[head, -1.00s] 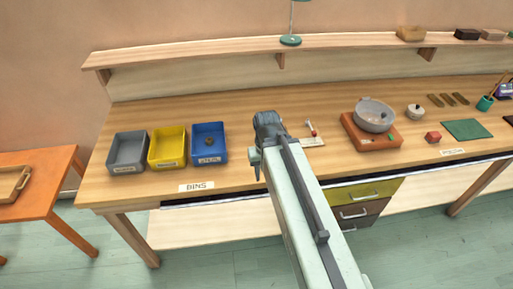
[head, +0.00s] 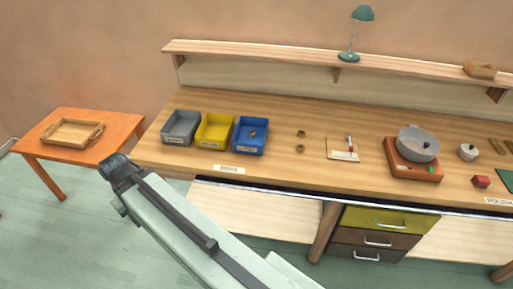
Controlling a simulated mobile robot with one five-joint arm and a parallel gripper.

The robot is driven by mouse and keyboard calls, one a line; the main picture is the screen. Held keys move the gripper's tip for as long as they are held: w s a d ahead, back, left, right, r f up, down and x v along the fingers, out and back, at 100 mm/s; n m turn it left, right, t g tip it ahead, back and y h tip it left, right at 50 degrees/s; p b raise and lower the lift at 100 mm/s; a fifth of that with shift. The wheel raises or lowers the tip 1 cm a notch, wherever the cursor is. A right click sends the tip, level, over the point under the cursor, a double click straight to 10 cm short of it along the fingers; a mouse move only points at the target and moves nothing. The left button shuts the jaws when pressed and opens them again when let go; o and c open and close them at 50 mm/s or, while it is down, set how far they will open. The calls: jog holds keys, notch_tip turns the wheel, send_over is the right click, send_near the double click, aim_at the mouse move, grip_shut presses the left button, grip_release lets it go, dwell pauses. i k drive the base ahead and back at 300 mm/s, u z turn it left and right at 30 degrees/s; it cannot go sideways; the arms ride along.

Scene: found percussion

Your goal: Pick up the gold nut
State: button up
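Two small brownish-gold rings that look like nuts lie on the wooden workbench (head: 320,112), to the right of the blue bin (head: 250,149). The far nut (head: 300,133) is just behind the near nut (head: 299,148). A third small brownish-gold piece (head: 252,133) is inside the blue bin. They are too small to tell which is the gold nut. My gripper (head: 116,169) is at the left, over the floor in front of the bench's left end, well away from the nuts. Its fingers are seen from behind, so their opening is hidden.
A yellow bin (head: 214,146) and grey bin (head: 179,143) stand left of the blue one. Right of the nuts are a small card with a red-and-white tool (head: 342,155) and a grey pot (head: 417,146). An orange table (head: 113,122) stands at the left.

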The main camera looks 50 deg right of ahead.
aim_at(300, 149)
jog(key=u, duration=1)
jog(key=k, duration=1.4)
jog(key=z, duration=0.8)
jog(key=i, duration=1.05)
jog(key=u, duration=0.05)
